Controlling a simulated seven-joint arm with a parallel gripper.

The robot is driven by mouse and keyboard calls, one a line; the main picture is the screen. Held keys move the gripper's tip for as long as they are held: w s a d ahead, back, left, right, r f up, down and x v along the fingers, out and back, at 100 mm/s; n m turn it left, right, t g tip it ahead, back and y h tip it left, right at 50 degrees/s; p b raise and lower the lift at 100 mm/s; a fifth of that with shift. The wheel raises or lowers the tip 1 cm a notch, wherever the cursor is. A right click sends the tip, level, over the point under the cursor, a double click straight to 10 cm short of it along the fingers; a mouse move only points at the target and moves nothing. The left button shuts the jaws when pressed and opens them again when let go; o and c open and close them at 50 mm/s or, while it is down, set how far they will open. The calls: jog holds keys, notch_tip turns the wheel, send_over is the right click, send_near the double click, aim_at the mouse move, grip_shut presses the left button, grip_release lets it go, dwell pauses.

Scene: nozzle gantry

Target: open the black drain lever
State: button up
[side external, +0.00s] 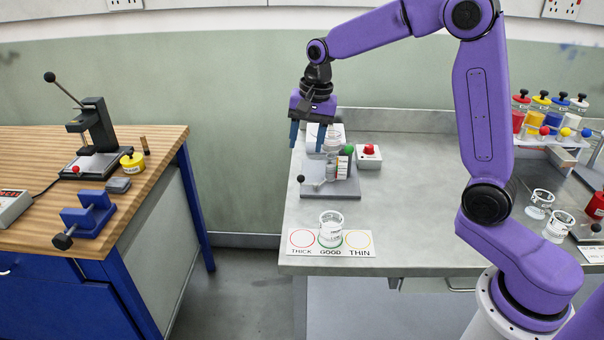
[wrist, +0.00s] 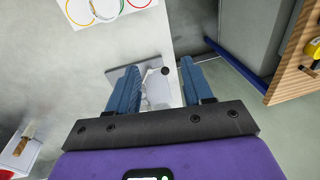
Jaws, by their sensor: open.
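The drain lever shows in the side view as a short rod with a black ball knob (side external: 301,178) at the left of a small grey stand (side external: 345,188). A green knob (side external: 349,149) sits higher on the stand. My gripper (side external: 307,137) points down, open and empty, above the lever and apart from it. Its blue fingers also show in the wrist view (wrist: 159,68). Much of the stand is hidden behind my gripper in the wrist view.
A clear beaker (side external: 331,230) stands on the THICK/GOOD/THIN card (side external: 358,251) at the front. A box with a red button (side external: 368,156) is right of the stand. Beakers and coloured bottles are farther right. A gap separates this bench from the wooden bench (side external: 30,150).

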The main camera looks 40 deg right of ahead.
aim_at(302, 176)
jog(key=w+d+m, duration=0.6)
jog(key=d, duration=0.2)
jog(key=shift+t, duration=0.3)
jog(key=x, duration=1.8)
jog(key=shift+w+d+f, duration=0.1)
jog(key=shift+w+d, duration=0.05)
jog(key=shift+d, duration=0.15)
grip_shut()
